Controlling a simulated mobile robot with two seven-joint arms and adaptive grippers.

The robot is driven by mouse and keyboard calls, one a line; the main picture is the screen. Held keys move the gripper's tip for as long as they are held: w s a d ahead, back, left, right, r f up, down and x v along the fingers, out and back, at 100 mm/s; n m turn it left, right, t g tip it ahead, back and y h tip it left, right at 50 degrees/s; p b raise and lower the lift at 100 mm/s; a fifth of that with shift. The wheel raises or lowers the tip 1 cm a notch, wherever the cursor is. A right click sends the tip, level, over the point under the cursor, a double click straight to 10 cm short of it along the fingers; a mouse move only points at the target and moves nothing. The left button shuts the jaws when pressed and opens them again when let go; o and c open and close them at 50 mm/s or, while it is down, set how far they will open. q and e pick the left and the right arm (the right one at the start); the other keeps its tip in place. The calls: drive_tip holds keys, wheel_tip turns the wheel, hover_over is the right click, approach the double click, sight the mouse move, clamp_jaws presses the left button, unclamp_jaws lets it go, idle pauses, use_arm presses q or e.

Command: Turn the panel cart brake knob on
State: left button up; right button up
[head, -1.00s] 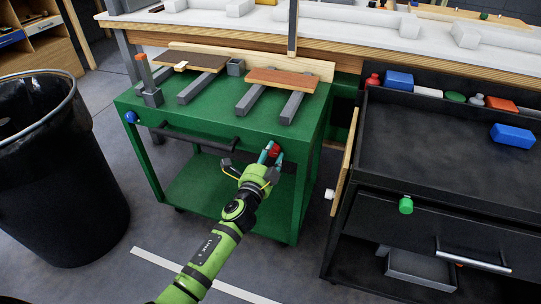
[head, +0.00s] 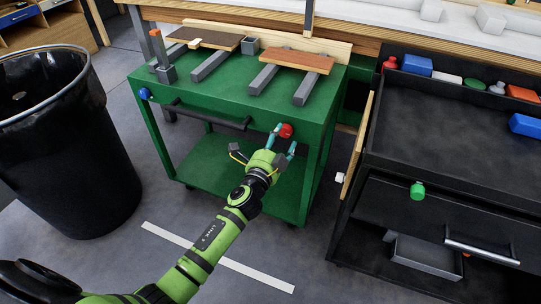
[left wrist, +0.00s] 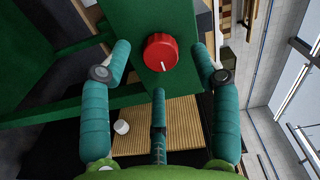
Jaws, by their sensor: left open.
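The green panel cart (head: 245,104) stands ahead of me with a red knob (head: 286,130) on the right of its front face. In the left wrist view the round red knob (left wrist: 160,52) has a white mark pointing down and slightly right in the picture. My left gripper (head: 284,141) is open in front of it; in the left wrist view two teal fingers stand apart on either side of the knob, and a third is below it. I see no finger touching the knob. My right gripper is not in view.
A blue knob (head: 145,94) and a dark handle bar (head: 210,115) are on the same cart face. Panels lie on grey bars on top. A black bin (head: 70,150) stands left. A black cart (head: 435,150) with a green knob (head: 417,190) stands close on the right.

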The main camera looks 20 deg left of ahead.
use_arm(q)
drive_tip(key=s, duration=0.9)
drive_tip(key=shift+s+a, duration=0.2)
drive_tip(key=shift+s, duration=0.2)
